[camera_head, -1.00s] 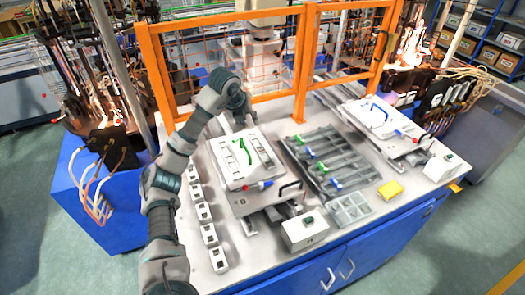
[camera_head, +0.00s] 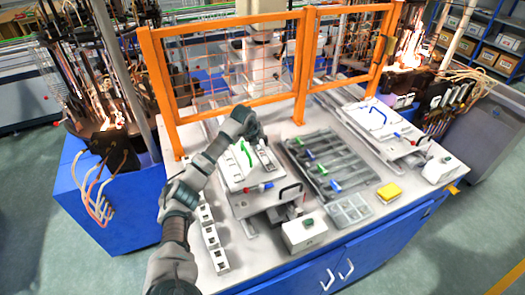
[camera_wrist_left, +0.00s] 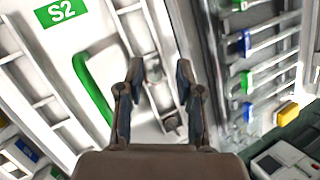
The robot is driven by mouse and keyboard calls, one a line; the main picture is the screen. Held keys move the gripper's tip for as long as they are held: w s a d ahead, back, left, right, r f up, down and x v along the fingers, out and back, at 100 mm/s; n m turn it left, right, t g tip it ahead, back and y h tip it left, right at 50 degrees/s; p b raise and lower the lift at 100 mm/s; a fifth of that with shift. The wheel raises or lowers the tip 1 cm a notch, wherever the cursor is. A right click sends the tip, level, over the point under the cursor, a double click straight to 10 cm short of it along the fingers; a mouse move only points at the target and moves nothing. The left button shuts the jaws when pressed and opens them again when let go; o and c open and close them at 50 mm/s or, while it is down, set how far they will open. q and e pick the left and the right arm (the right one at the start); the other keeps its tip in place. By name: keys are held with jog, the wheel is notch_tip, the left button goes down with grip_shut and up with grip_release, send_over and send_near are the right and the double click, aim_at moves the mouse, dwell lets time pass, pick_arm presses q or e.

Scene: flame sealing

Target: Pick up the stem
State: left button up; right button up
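I cannot make out for certain which piece is the stem. A white fixture plate with a green handle (camera_head: 245,155) stands on the table; its green handle also shows in the left wrist view (camera_wrist_left: 92,88). My left gripper (camera_wrist_left: 157,75) is open above this plate, right of the green handle. Small grey parts (camera_wrist_left: 172,122) sit in a slot of the plate between and below the fingers, and nothing is clearly held. In the head view my left wrist (camera_head: 243,122) hides the back of the plate and the fingertips. My right gripper is not in view.
A grey rack (camera_head: 330,155) holding rods with green and blue ends lies right of the plate. A grey divided tray (camera_head: 350,210), a yellow block (camera_head: 389,191) and a white box (camera_head: 304,233) stand near the front. An orange fence (camera_head: 302,65) bounds the back.

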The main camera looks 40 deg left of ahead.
pick_arm(q)
jog(key=shift+w+a+f, duration=0.15)
jog(key=shift+w+f, duration=0.15)
jog(key=shift+f, duration=0.35)
jog(key=shift+a+f, duration=0.1)
jog(key=shift+a, duration=0.2)
jog(key=shift+s+a, duration=0.1)
jog(key=shift+a, duration=0.05)
grip_shut()
jog(key=shift+d, duration=0.3)
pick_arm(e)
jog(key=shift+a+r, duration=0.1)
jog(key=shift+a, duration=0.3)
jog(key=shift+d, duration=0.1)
